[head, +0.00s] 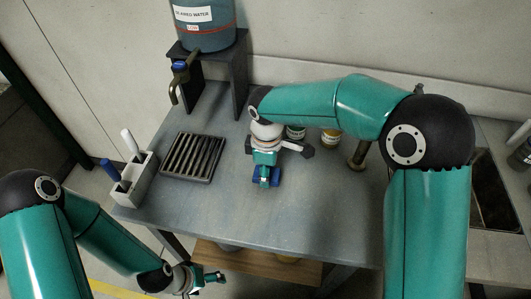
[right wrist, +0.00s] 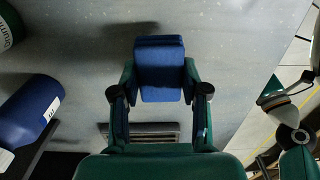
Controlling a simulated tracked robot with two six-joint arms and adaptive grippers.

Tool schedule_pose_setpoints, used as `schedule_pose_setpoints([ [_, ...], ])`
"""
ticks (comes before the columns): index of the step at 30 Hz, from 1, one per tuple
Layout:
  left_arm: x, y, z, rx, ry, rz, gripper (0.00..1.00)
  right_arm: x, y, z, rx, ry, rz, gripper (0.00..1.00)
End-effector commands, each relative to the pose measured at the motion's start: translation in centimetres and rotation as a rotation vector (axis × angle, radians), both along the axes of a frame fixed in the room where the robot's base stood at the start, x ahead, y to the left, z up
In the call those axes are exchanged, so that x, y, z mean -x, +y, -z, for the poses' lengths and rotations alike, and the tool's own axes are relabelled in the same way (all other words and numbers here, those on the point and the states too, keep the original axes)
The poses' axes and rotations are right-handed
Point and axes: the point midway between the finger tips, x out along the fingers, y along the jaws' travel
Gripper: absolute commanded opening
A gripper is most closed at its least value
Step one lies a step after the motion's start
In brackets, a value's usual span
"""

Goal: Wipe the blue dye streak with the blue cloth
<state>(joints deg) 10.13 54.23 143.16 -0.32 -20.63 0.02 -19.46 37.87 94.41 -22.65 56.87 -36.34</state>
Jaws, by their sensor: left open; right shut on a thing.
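The blue cloth (right wrist: 160,68) is a folded, block-like pad between the fingers of my right gripper (right wrist: 160,92), which is shut on it. In the head view my right gripper (head: 266,180) is over the middle of the grey bench with the cloth (head: 262,183) low, close to the bench top; I cannot tell whether it touches. My left gripper (head: 208,278) is open and empty, low in front of the bench's front edge. I cannot make out the blue dye streak in either view; the gripper and cloth may cover it.
A drain grate (head: 193,156) lies on the bench (head: 200,203), left of my right gripper. A white holder (head: 135,178) with a blue and a white handle stands further left. A water tank (head: 206,25) stands behind. Jars (head: 331,138) and a brass cylinder (head: 358,155) are to the right.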

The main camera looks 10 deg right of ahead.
Motion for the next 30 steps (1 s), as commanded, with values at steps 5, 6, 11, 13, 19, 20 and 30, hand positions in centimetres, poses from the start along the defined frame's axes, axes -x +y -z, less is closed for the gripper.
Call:
schedule_pose_setpoints([
  [5, 0.0, 0.0, -1.6, 0.000, 0.000, 0.000, 0.82, 0.0, -0.2, -2.0, -0.001, -0.001, 0.005, 0.07],
  [6, 0.0, 0.0, -1.9, 0.000, 0.000, 0.000, 0.82, 0.0, -0.3, -2.4, -0.001, -0.001, 0.006, 0.07],
  [11, 0.0, 0.0, -3.0, 0.000, 0.000, 0.000, 0.82, 0.0, -0.5, -3.9, -0.001, -0.001, 0.010, 0.07],
  [13, 0.0, 0.0, -3.5, 0.000, 0.000, 0.000, 0.82, 0.0, -0.5, -4.5, -0.001, -0.001, 0.012, 0.07],
  [19, 0.0, 0.0, -4.1, 0.000, 0.000, 0.000, 0.82, 0.0, -0.6, -5.3, 0.000, -0.001, 0.013, 0.07],
  [20, 0.0, 0.0, -4.1, 0.000, 0.000, 0.000, 0.82, 0.0, -0.6, -5.3, 0.000, -0.001, 0.013, 0.07],
  [30, 0.0, 0.0, -4.0, 0.000, 0.000, 0.000, 0.82, 0.0, -0.7, -5.3, 0.000, -0.001, 0.014, 0.07],
])
